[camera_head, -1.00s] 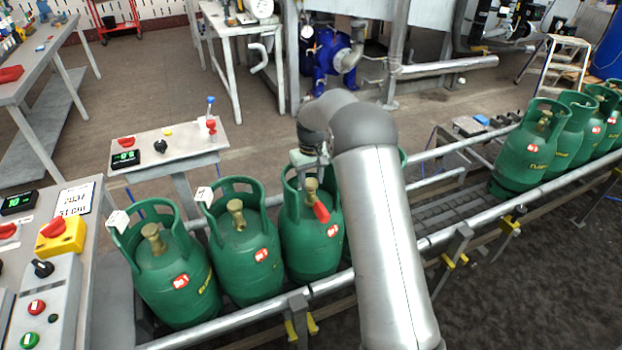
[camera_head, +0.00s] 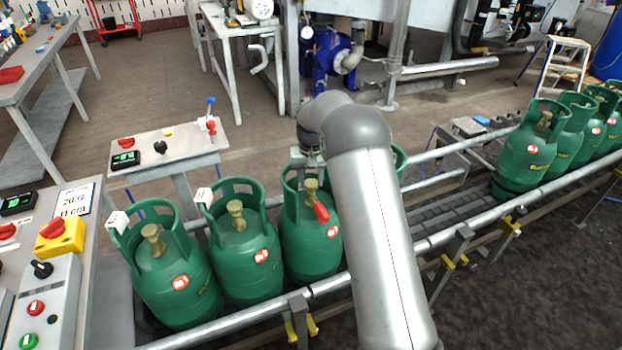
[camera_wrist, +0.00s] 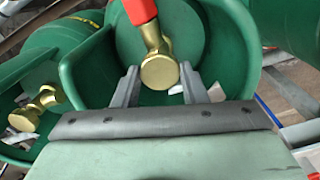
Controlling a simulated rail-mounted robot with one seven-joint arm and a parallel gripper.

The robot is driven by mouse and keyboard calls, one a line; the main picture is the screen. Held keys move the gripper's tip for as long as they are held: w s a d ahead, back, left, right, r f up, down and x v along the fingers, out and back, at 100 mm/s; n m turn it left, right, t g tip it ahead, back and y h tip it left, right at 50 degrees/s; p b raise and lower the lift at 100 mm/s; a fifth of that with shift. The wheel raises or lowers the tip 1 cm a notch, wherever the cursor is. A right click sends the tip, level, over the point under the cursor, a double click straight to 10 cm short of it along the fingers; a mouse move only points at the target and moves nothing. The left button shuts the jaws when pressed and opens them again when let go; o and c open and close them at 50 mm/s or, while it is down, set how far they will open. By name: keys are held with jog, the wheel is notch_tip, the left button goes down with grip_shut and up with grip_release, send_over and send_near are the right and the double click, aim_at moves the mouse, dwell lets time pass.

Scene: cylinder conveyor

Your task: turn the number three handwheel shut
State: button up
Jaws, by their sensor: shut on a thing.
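The third green cylinder (camera_head: 309,246) from the left stands on the conveyor. Its brass valve (camera_head: 311,188) has a red part (camera_head: 321,212) on it. In the wrist view the round brass handwheel (camera_wrist: 159,73) sits between the two grey fingers of my gripper (camera_wrist: 159,80), which is shut on it. The red part (camera_wrist: 139,10) shows just above. In the head view my wrist hangs over the back of this cylinder, and the fingers are hidden there.
Two green cylinders, the first (camera_head: 178,285) and second (camera_head: 243,262), stand to the left with white tags. Another is mostly hidden behind my arm. Several more stand right on the conveyor (camera_head: 440,218). A control panel (camera_head: 45,300) is at left, a small table (camera_head: 170,146) behind.

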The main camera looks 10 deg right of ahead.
aim_at(311, 183)
jog(key=o, duration=1)
jog(key=shift+c, duration=0.2)
jog(key=shift+r, duration=0.1)
notch_tip(311, 183, up, 17)
jog(key=shift+r, duration=0.15)
